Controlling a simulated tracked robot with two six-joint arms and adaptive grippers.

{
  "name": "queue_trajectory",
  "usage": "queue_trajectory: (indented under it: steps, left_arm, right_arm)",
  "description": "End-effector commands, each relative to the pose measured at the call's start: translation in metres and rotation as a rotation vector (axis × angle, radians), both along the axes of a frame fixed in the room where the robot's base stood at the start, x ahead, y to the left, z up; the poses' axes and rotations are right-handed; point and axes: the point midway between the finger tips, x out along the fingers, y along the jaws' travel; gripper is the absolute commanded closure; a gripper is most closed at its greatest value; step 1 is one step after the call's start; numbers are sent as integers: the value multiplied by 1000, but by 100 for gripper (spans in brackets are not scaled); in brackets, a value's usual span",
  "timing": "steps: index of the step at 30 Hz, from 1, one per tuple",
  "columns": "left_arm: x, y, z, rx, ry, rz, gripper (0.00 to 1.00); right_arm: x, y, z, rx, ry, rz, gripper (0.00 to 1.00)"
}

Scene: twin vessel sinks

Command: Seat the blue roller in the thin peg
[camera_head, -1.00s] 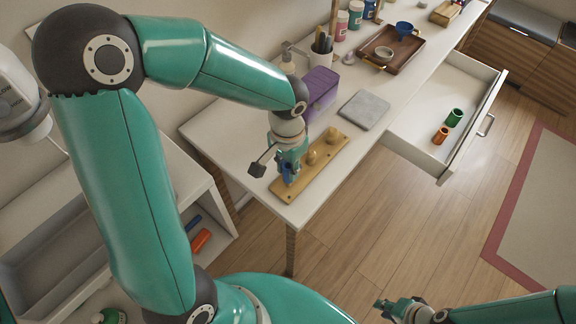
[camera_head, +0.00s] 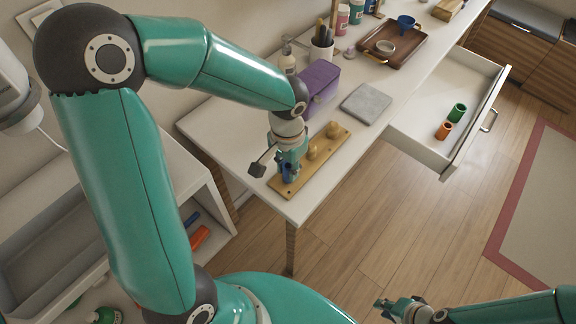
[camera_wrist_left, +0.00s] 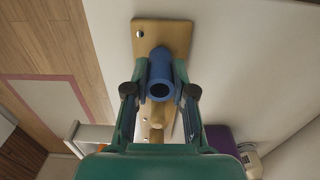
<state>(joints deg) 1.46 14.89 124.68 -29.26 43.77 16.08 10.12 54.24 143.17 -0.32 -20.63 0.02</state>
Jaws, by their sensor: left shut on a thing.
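The blue roller (camera_wrist_left: 161,76) is a hollow blue cylinder between the fingers of my left gripper (camera_wrist_left: 160,92), which is shut on it. In the head view my left gripper (camera_head: 286,168) points down over the near end of the wooden peg board (camera_head: 325,156), with a bit of the blue roller (camera_head: 287,173) showing. The board has rounded wooden pegs (camera_head: 313,150) and small holes. Whether a thin peg is under or inside the roller is hidden. My right gripper (camera_head: 388,306) is at the bottom of the head view, over the floor, its finger gap unclear.
A purple box (camera_head: 319,84) and a grey slab (camera_head: 367,103) stand behind the board. The open drawer (camera_head: 432,142) holds a green roller (camera_head: 457,112) and an orange roller (camera_head: 444,130). A brown tray (camera_head: 394,47) is farther back. An orange piece (camera_head: 200,237) lies in the shelf at left.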

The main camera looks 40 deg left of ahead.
Motion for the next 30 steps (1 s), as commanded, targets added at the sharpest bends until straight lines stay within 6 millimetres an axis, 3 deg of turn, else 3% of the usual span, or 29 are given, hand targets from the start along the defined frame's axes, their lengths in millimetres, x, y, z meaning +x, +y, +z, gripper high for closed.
queue_trajectory:
  steps: [7,8,13,23,30]
  left_arm:
    - [0,0,-7,0,0,0,92]
    - [0,0,-7,0,0,0,74]
    - [0,0,-6,0,0,0,46]
    - [0,0,-5,0,0,0,46]
    - [1,0,19,1,-5,1,46]
  right_arm:
    - [0,0,-7,0,0,0,78]
    - [0,0,-7,0,0,0,78]
    - [0,0,-6,0,0,0,78]
    - [0,0,-5,0,0,0,78]
    - [0,0,-5,0,0,0,78]
